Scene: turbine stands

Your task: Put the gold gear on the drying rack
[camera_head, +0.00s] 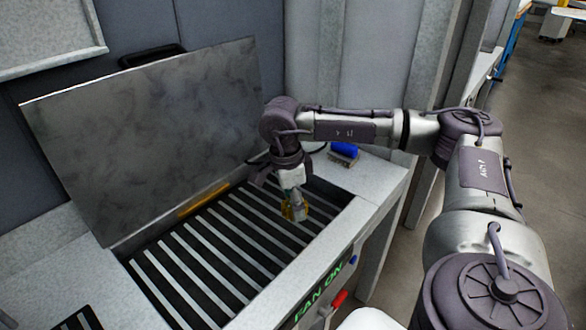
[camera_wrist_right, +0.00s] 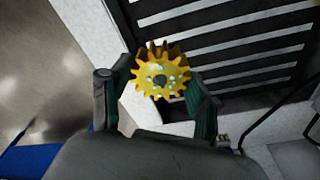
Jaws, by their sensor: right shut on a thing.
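The gold gear (camera_wrist_right: 160,76) is held between the two fingertips of my right gripper (camera_wrist_right: 163,84) in the right wrist view, with small pale spots on its face. In the head view the gear (camera_head: 295,210) shows small and gold at the tip of my right gripper (camera_head: 293,203), over the right part of the slatted rack (camera_head: 215,262). The rack has pale bars over a dark recess. Whether the gear touches the bars is hard to tell. My left gripper does not show.
A large grey metal lid (camera_head: 150,135) stands open behind the rack. A blue-handled brush (camera_head: 344,152) lies on the counter at the right rear. Open floor lies at the far right.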

